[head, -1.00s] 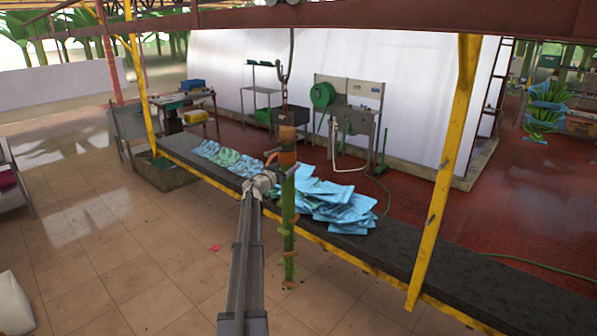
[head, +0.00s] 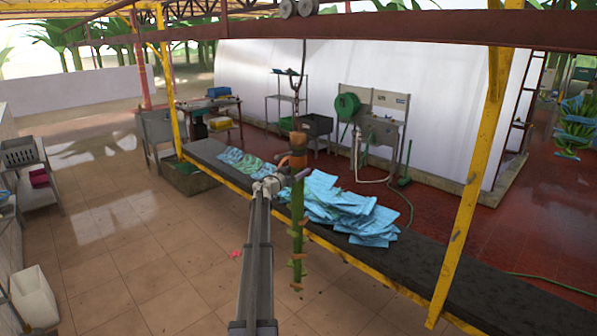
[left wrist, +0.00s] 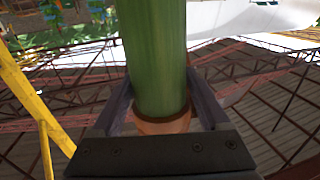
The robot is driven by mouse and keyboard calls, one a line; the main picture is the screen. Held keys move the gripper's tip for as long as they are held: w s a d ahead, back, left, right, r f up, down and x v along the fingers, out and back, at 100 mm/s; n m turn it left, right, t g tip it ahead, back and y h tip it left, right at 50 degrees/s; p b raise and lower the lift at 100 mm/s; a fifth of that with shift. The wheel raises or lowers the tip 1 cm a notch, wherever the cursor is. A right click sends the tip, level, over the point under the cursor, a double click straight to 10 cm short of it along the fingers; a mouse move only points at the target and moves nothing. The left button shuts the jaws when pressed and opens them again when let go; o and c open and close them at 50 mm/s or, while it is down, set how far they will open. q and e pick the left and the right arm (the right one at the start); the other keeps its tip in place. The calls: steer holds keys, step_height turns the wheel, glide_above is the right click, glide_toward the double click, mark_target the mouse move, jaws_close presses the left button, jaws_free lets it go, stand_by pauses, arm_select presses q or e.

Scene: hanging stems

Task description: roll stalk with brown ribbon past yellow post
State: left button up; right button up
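The green stalk (head: 297,220) hangs upright in the head view from a chain and hook (head: 295,85), with a brown ribbon (head: 298,140) around its top. The ribbon also shows as a brown band at the stalk's lower end in the left wrist view (left wrist: 162,124). My left gripper (head: 282,181) is at the stalk's upper part; its fingers lie close along both sides of the green stalk (left wrist: 157,60). One yellow post (head: 467,205) slants at the right, another (head: 170,80) stands at the left. My right gripper is not in view.
Trolley wheels (head: 299,8) sit on the red overhead rail (head: 400,27). A long dark table (head: 440,265) with blue bags (head: 340,213) runs behind the stalk. A white bin (head: 34,300) stands at lower left. The tiled floor (head: 130,240) at left is mostly clear.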

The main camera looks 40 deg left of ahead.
mark_target(293, 172)
arm_select(q)
steer(key=shift+o, duration=1.4)
steer(key=s, duration=0.2)
steer(key=s+d, duration=0.1)
steer(key=s, duration=0.5)
steer(key=shift+d, duration=0.15)
steer(key=shift+w, duration=0.1)
steer(key=shift+f, duration=0.1)
